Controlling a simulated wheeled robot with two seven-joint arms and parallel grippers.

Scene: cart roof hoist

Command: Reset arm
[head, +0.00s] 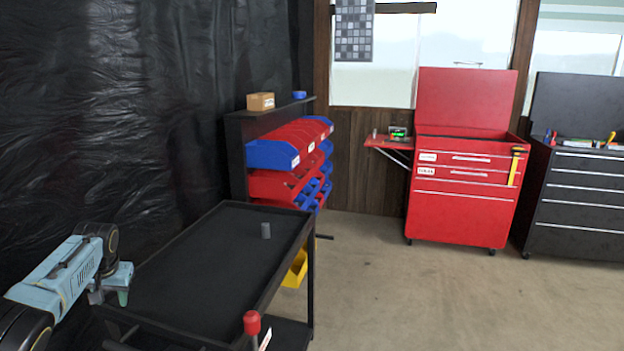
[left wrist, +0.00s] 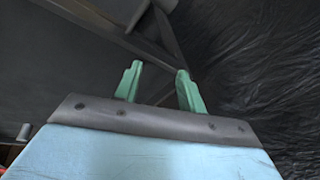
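My left arm comes in from the left in the head view. Its left gripper (head: 112,290) is over the near left edge of the black cart (head: 215,228). In the left wrist view the left gripper (left wrist: 158,88) has two green fingers standing apart with nothing between them. A small grey cylinder (head: 266,230) stands on the cart's top tray near its far right side. It seems to show at the left of the left wrist view (left wrist: 25,131). My right gripper is not in view.
A red-topped post (head: 252,323) rises at the cart's near right. A rack with red and blue bins (head: 285,155) stands behind the cart. A red tool chest (head: 463,195) and a black one (head: 575,200) stand at the right. The floor (head: 400,300) between is clear.

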